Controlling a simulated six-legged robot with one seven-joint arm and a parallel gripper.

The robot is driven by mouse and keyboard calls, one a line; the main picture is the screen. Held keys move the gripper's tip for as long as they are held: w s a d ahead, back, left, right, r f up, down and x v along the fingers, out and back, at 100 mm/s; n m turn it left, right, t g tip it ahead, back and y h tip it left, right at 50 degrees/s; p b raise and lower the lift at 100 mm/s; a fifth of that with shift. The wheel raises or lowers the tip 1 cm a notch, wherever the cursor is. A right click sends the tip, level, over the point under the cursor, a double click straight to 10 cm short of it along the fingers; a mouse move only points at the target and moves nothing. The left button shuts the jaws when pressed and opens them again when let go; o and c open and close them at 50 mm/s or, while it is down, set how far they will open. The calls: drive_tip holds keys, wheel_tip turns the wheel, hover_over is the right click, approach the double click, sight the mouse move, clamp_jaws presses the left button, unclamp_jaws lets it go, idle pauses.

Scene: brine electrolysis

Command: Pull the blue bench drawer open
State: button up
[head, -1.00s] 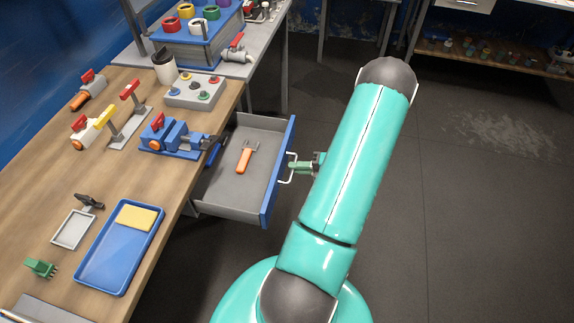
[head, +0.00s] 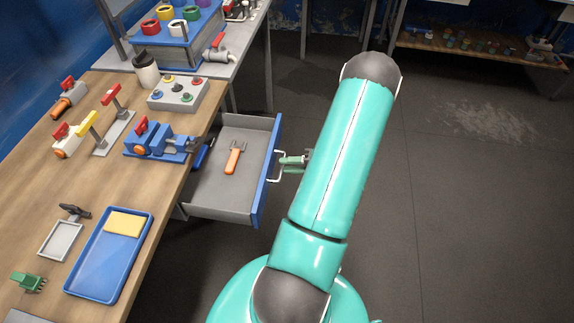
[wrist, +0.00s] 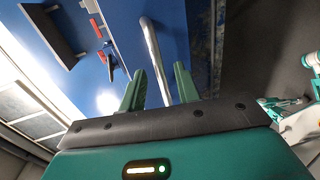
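The blue bench drawer (head: 268,172) is pulled well out from under the wooden bench, with its grey inside showing. Its pale bar handle (head: 274,166) is on the blue front and also shows as a silver bar in the wrist view (wrist: 150,42). My gripper (head: 288,164) is at the handle. In the wrist view my two green fingers (wrist: 160,72) stand apart, one on each side of the bar, with a gap seen on both sides. An orange-handled tool (head: 234,158) lies in the drawer.
The wooden bench (head: 120,185) holds a blue vise (head: 158,143), a button box (head: 178,95), valves and a blue tray (head: 95,270). Open dark floor (head: 450,220) lies to the right. A shelf (head: 480,55) stands at the back right.

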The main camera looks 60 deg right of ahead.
drive_tip(key=v, duration=1.2)
drive_tip(key=shift+s, duration=0.4)
